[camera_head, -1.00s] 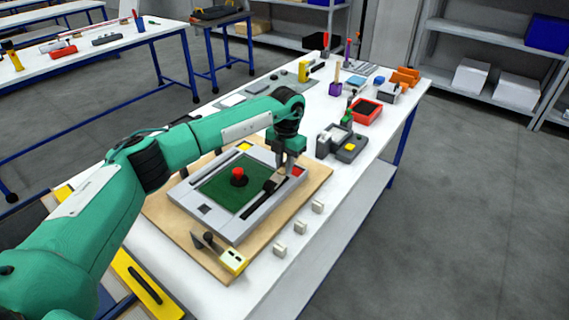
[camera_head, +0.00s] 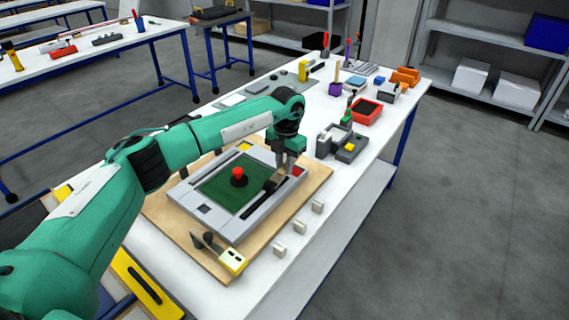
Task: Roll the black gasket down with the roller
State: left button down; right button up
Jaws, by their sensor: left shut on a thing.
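My left arm reaches in from the left. My left gripper (camera_head: 281,174) points down over the right side of the grey frame (camera_head: 215,228) and is shut on a small dark tool, seemingly the roller (camera_head: 271,186); the fingers hide much of it. The black gasket (camera_head: 252,210) shows as a dark strip along the frame's right side, running from near the roller toward the front. The roller is at the strip's far end; whether it touches the gasket I cannot tell. My right gripper is not in view.
The frame lies on a wooden board (camera_head: 315,182) and holds a green panel (camera_head: 222,195) with a red-topped knob (camera_head: 238,174). A yellow-ended tool (camera_head: 232,262) lies at the front. Small white blocks (camera_head: 299,228) stand to the right. A grey device (camera_head: 340,142) and red bin (camera_head: 367,111) stand behind.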

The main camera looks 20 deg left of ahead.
pick_arm(q)
jog(key=shift+w, duration=0.1)
jog(key=shift+w+d+b, duration=0.3)
jog(key=shift+w+b, duration=0.35)
jog(key=shift+w, duration=0.1)
jog(key=shift+w+r, duration=0.1)
jog(key=shift+w, duration=0.1)
jog(key=shift+s+f, duration=0.1)
jog(key=shift+f, duration=0.1)
dwell(0.9)
jog(key=shift+r, duration=0.1)
jog(key=shift+d, duration=0.1)
dwell(0.3)
jog(key=shift+w+d+b, duration=0.2)
jog(key=shift+w+b, duration=0.5)
jog(key=shift+w, duration=0.1)
jog(key=shift+w+a, duration=0.1)
jog(key=shift+w, duration=0.05)
